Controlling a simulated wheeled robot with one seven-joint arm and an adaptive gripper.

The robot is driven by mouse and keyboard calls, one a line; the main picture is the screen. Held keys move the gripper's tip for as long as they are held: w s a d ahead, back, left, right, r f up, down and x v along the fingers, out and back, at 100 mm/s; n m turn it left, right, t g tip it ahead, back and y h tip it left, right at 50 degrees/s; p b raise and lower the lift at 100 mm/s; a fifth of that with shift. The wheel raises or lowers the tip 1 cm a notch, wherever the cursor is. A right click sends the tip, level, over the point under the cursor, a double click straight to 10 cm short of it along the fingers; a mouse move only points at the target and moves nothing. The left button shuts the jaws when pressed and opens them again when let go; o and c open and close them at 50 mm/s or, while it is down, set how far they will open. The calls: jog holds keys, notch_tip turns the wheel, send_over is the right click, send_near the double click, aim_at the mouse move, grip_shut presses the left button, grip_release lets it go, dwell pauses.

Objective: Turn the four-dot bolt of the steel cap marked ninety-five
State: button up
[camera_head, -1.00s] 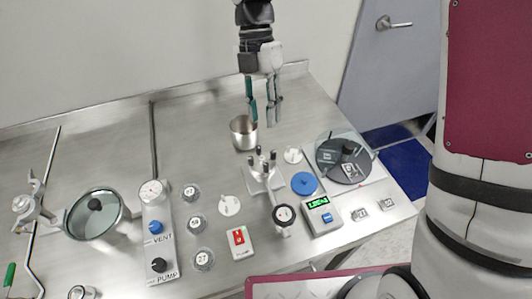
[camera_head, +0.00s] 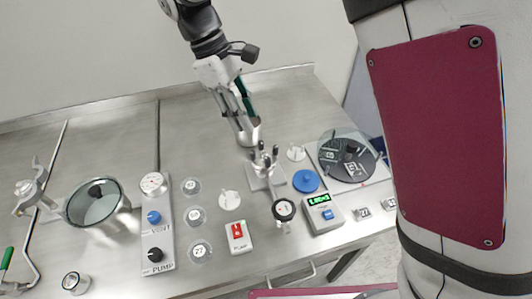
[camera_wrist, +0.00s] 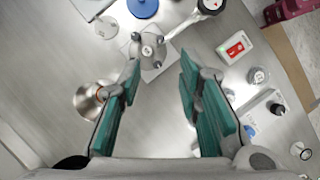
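A metal stand with several dark upright posts (camera_head: 263,160) is on the bench, with a handle ending in a round black knob (camera_head: 283,210). In the wrist view its round steel top (camera_wrist: 147,48) shows several small bolts. I cannot read a ninety-five or any dots on it.
The steel cup shows beside the left finger in the wrist view (camera_wrist: 88,100). A blue disc (camera_head: 306,181), a green-lit scale (camera_head: 322,209), a red-switch box (camera_head: 238,237) and the vent and pump panel (camera_head: 156,225) surround the stand. The bench's back left is clear.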

aim_at(267, 158)
jog(key=p+x, duration=0.1)
jog(key=x, duration=1.1)
jog(key=shift+f, duration=0.25)
grip_shut()
